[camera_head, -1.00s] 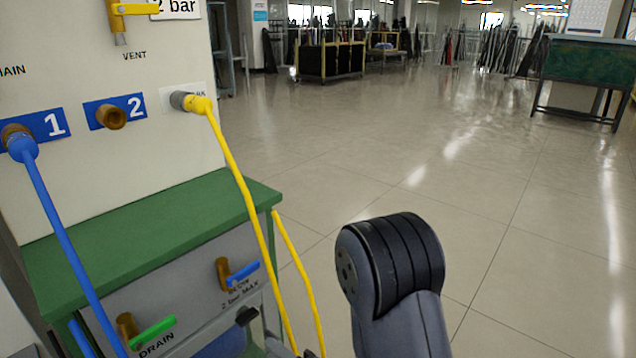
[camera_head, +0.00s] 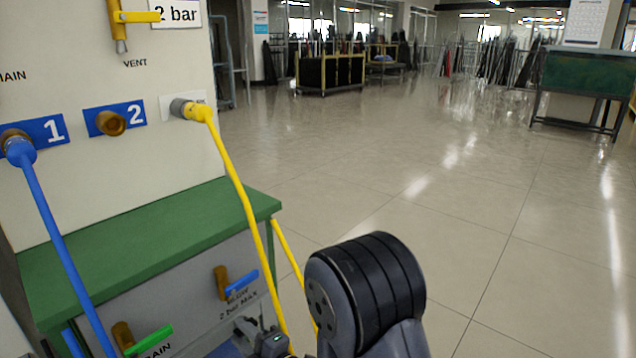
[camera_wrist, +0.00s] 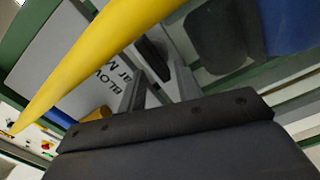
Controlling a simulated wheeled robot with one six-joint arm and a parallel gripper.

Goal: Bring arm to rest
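My arm's dark, ribbed joint (camera_head: 366,290) stands at the bottom centre of the head view. My gripper (camera_wrist: 156,78) shows in the wrist view with its two grey fingers apart and nothing seen held between them. In the head view, a dark part of my wrist is low in front of the grey panel, and the fingers are hard to make out. A yellow hose (camera_wrist: 90,60) crosses the wrist view very close to the camera, above the fingers. In the head view the yellow hose (camera_head: 228,160) hangs from the grey-tipped fitting right of port 2.
A blue hose (camera_head: 60,235) is on port 1; port 2 (camera_head: 111,123) is bare. A green ledge (camera_head: 150,240) juts out above a grey panel with a blue-handled valve (camera_head: 241,283) and a green-handled valve (camera_head: 147,341). Open floor (camera_head: 460,220) lies to the right.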

